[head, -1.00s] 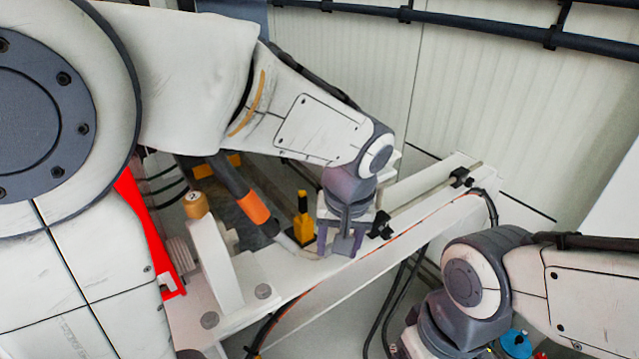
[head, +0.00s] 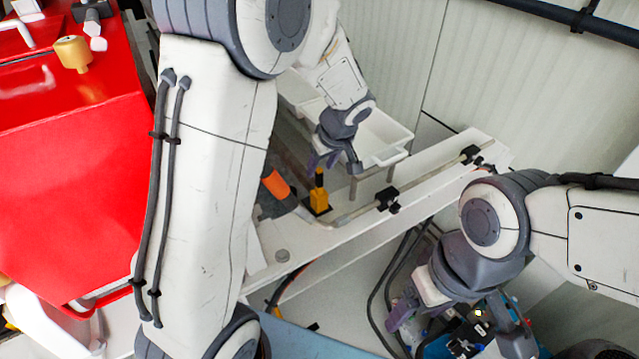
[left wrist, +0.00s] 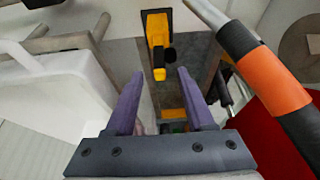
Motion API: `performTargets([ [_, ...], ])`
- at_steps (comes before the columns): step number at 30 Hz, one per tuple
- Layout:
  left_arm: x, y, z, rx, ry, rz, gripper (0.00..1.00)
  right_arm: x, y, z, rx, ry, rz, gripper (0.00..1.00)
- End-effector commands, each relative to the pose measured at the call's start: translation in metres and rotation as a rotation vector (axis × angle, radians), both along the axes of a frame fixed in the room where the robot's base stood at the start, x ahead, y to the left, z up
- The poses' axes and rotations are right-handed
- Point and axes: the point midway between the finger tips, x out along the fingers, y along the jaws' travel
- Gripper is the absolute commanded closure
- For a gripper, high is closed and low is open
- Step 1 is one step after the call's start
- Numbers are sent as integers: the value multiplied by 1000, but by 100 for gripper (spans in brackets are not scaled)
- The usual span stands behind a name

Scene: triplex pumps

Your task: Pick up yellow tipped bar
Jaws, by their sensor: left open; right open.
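A thin grey metal bar (head: 428,178) lies along the white beam, held in two black clips; I cannot make out a yellow tip on it. My left gripper (head: 336,160) is open and empty, above and behind the yellow block. In the left wrist view its purple fingers (left wrist: 160,76) are apart, with the yellow block beyond them. My right gripper (head: 458,318) is open at the lower right, away from the bar.
A white tray (head: 391,158) stands behind the left gripper. A dark hose with an orange band (head: 276,186) lies left of the yellow block. A red housing (head: 70,170) fills the left. The white beam (head: 300,250) runs diagonally, with black cables below it.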

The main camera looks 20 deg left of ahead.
Motion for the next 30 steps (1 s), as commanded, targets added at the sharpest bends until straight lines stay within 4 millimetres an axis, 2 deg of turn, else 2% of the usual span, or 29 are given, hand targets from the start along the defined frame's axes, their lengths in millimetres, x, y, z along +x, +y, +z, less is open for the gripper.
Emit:
performTargets([
  [1,1,3,-4,0,7,0,46,0,0,8,1,-1,1,25],
  [6,5,7,-21,-2,3,-1,46,0,0,10,0,0,2,25],
  [13,6,7,-23,-2,1,-1,46,0,0,10,0,0,2,25],
  [14,6,7,-23,-2,1,-1,54,0,0,10,0,0,2,25],
  [15,6,7,-23,-2,1,-1,69,0,0,10,0,0,2,25],
  [17,6,7,-23,-2,1,-1,92,0,0,10,0,0,2,25],
  [18,6,7,-23,-2,1,-1,100,0,0,10,0,0,2,25],
  [30,6,7,-22,-2,-1,-2,100,0,0,10,0,0,1,25],
])
